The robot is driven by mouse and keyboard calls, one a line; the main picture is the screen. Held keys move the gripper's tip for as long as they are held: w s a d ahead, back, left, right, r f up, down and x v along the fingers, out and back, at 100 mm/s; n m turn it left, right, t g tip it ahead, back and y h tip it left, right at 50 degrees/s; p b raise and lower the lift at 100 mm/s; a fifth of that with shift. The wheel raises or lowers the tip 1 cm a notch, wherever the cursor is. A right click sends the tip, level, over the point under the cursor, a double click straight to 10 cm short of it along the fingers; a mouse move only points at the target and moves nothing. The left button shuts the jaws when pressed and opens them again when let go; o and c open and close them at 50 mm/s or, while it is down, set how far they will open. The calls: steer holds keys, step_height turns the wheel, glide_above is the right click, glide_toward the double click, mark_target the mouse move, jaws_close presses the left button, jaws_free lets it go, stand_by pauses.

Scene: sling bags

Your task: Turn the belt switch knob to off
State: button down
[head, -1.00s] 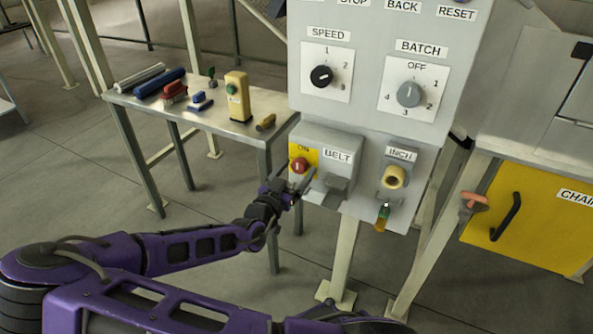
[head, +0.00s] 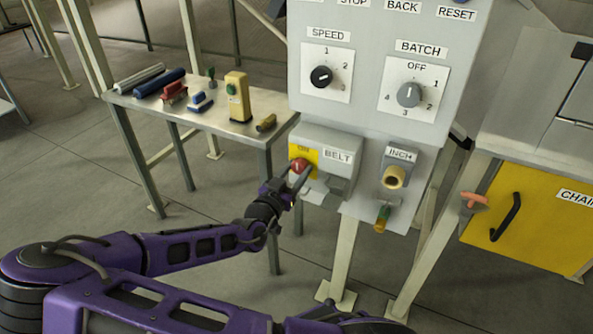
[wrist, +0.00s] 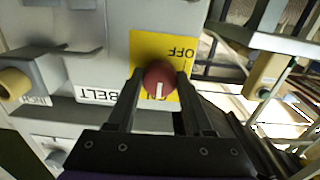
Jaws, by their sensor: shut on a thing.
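The belt switch knob (head: 299,165) is red and sits on a yellow plate on the grey box marked BELT, low on the control panel. In the wrist view the knob (wrist: 160,77) has a white mark pointing down, toward the partly hidden ON label; the OFF label (wrist: 181,52) shows upside down above it. My gripper (head: 297,176) reaches the knob from below in the head view. In the wrist view its two dark fingers (wrist: 159,88) stand on either side of the knob and are shut on it.
The INCH knob (head: 395,177) sticks out right of the belt box, with a green and amber item (head: 382,218) below it. SPEED (head: 322,76) and BATCH (head: 409,94) knobs are above. A metal table (head: 225,125) with tools stands at left.

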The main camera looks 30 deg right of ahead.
steer(key=n, duration=0.8)
steer(key=shift+n, duration=0.3)
steer(key=n, duration=0.4)
steer(key=shift+n+p, duration=0.3)
steer(key=shift+p, duration=0.05)
steer(key=shift+n, duration=2.3)
steer(key=shift+c, duration=1.5)
jaws_free()
steer(key=shift+r, duration=0.1)
steer(key=shift+s+a, duration=0.1)
